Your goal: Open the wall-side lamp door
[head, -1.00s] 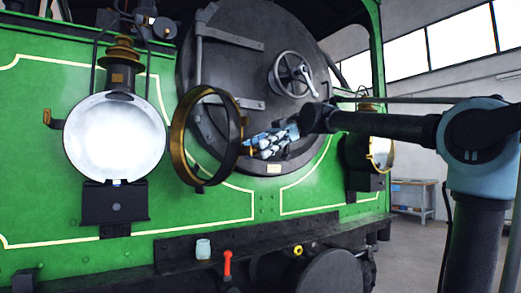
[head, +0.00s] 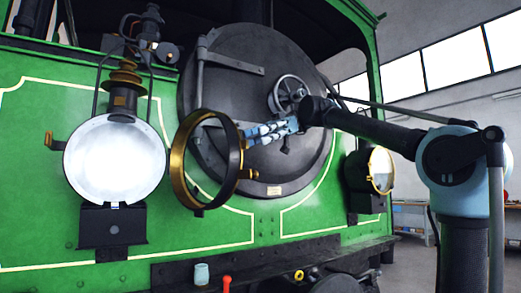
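The left lamp (head: 115,160) has a bright white face. Its round brass-rimmed door (head: 176,160) stands swung open to the right of it. A small tab (head: 252,174) sticks out from the door's right edge. The right lamp (head: 380,170) has its brass ring over its face and looks shut. The frames do not show for sure which lamp is the wall-side one, though the right one appears nearer the windowed wall. My gripper (head: 252,135) is beside the open door's right edge, above the tab. Its fingers look close together; contact with the door cannot be told.
The dark round smokebox door (head: 240,90) with a handwheel (head: 290,94) lies behind my gripper. A pale cup (head: 202,273) and a red lever (head: 227,284) are on the front ledge. A workbench (head: 410,208) stands at the right, beyond some open floor.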

